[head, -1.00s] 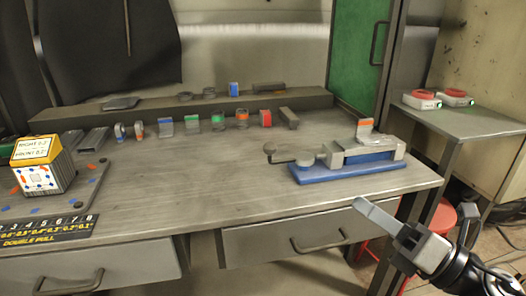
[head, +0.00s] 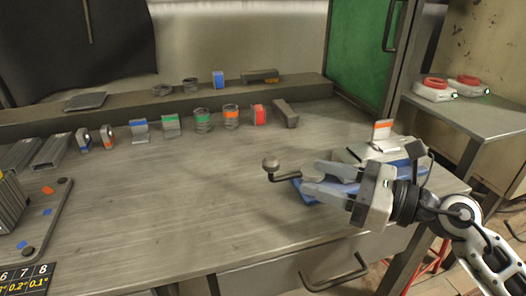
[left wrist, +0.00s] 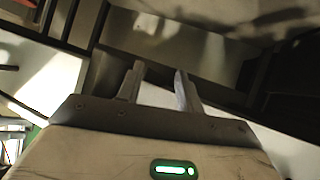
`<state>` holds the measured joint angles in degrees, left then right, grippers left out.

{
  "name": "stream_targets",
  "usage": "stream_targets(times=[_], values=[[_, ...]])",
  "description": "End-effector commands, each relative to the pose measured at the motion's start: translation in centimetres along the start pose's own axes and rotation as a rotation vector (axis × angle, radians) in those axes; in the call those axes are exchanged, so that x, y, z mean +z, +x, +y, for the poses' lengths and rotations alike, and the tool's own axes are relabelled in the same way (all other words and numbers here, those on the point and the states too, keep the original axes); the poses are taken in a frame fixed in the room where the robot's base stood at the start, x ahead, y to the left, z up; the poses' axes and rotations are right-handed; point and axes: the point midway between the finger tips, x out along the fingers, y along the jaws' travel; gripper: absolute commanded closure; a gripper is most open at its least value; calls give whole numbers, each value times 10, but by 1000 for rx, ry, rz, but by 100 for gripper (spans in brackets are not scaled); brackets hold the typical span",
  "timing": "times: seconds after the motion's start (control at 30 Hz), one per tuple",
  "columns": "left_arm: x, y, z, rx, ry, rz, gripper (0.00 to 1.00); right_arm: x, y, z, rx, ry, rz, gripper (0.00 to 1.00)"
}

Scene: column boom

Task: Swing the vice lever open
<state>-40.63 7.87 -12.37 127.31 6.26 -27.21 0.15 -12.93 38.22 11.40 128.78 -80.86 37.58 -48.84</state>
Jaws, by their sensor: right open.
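The vice sits at the right end of the workbench, with a blue base (head: 310,190) and a grey body (head: 365,153). Its dark lever (head: 285,177) sticks out to the left and ends in an upright round grey knob (head: 270,163). My right gripper (head: 309,178) is open in the head view. Its fingers point left, just right of the knob, and overlap the vice and the lever's inner end. Contact cannot be told. The gripper hides much of the vice. My left gripper (left wrist: 160,78) is open and empty in the left wrist view.
The workbench (head: 200,210) is clear left of the lever. Small coloured parts stand in a row along its back, below a raised shelf (head: 130,118). An orange-and-white tag (head: 382,130) stands behind the vice. A side table (head: 480,118) holds two red-and-white devices.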

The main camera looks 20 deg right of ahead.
Motion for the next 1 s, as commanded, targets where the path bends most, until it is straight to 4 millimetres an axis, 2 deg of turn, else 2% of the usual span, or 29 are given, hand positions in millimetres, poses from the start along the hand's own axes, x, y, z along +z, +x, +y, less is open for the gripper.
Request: stream_targets(times=[0.03,0.3,0.5,0.7,0.97,1.0], values=[[-4,-3,1,-1,-3,-5,64,6,12,0,2,-1,-4,50],[-6,-6,-1,-13,5,-29,64,5,70,0,0,2,-5,50],[-12,-5,-2,-19,18,-25,64,2,100,0,-1,2,-3,50],[-12,-4,-3,-22,23,-27,64,1,111,0,-1,1,-1,50],[-9,-4,-4,-22,26,-34,64,0,112,0,0,1,0,50],[-9,-4,-4,-22,26,-35,64,0,112,0,0,1,0,61]])
